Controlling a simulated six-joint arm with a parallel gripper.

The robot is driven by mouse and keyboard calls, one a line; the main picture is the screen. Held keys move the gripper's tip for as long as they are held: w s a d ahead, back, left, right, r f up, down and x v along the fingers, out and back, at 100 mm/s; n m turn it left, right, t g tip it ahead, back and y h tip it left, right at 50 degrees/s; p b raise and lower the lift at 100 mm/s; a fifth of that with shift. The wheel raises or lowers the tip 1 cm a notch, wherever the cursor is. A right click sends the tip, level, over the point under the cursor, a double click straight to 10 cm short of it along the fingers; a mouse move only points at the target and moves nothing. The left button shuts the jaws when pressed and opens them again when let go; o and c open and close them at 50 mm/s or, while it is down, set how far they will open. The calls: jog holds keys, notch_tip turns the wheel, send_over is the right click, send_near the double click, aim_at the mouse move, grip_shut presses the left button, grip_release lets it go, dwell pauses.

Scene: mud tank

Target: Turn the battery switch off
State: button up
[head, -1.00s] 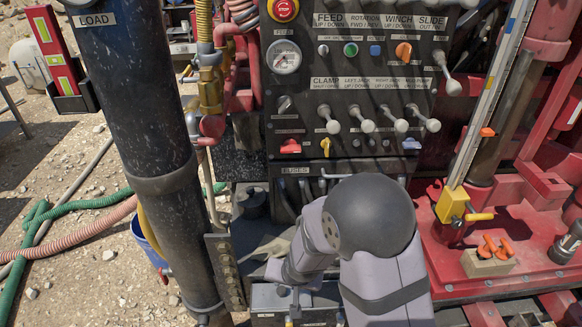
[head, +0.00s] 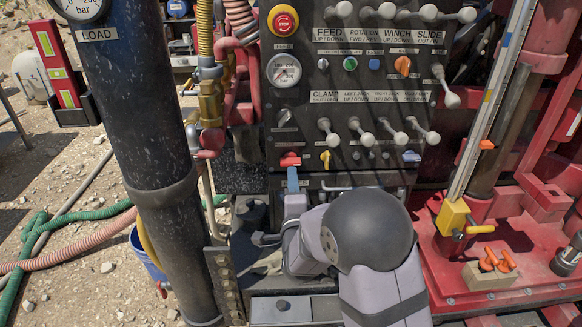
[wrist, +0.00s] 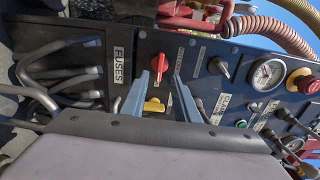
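A red rotary switch (head: 290,160) sits at the lower left of the dark control panel, and it also shows in the wrist view (wrist: 159,63). Its label is too small to read, so I cannot confirm that it is the battery switch. My gripper (head: 292,181) is just below it in the head view. In the wrist view my gripper's two blue fingers (wrist: 162,80) stand apart with a gap between them, and the red switch shows just beyond their tips. Nothing is held. I cannot tell whether the fingers touch the switch.
A yellow switch (head: 325,158) is right of the red one. A selector knob (head: 284,115) is above, with several ball-ended levers (head: 366,138) to the right. Cables run by the FUSES label (wrist: 118,65). A black cylinder (head: 140,130) stands left of the panel.

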aim_at(291, 165)
jog(key=shift+w, duration=0.1)
jog(key=w+p, duration=0.2)
jog(key=w, duration=0.3)
jog(key=shift+p, duration=0.4)
jog(key=shift+w+p, duration=0.35)
jog(key=shift+w, duration=0.75)
grip_shut()
